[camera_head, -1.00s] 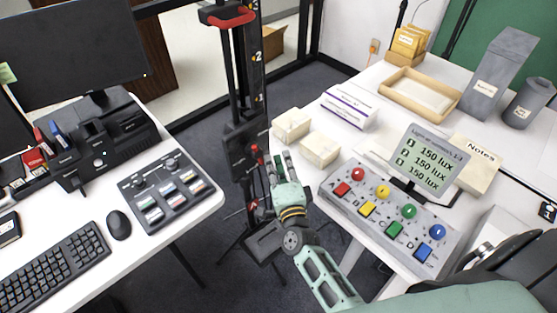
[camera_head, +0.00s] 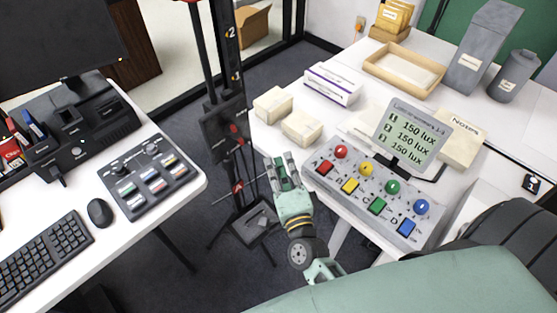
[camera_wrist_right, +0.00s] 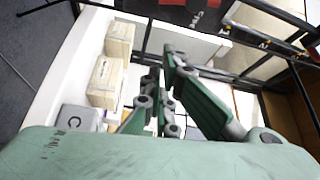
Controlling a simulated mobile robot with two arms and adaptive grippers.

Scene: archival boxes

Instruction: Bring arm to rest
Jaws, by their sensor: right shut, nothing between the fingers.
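My right gripper (camera_head: 281,160) is in the head view, over the gap between the two desks, just left of the right desk's edge. It is shut and empty, and its fingers point away from me. In the right wrist view its green fingers (camera_wrist_right: 165,95) stand beside the right desk, apart from the boxes. My green right arm crosses the lower right of the head view. My left gripper is not in view.
Two cream boxes (camera_head: 273,104) (camera_head: 303,127) sit on the right desk's near edge. A button panel (camera_head: 365,190) and lux display (camera_head: 413,133) stand right of the gripper. A black column (camera_head: 228,130) rises left of it. The left desk holds a keyboard (camera_head: 42,258) and mouse (camera_head: 100,212).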

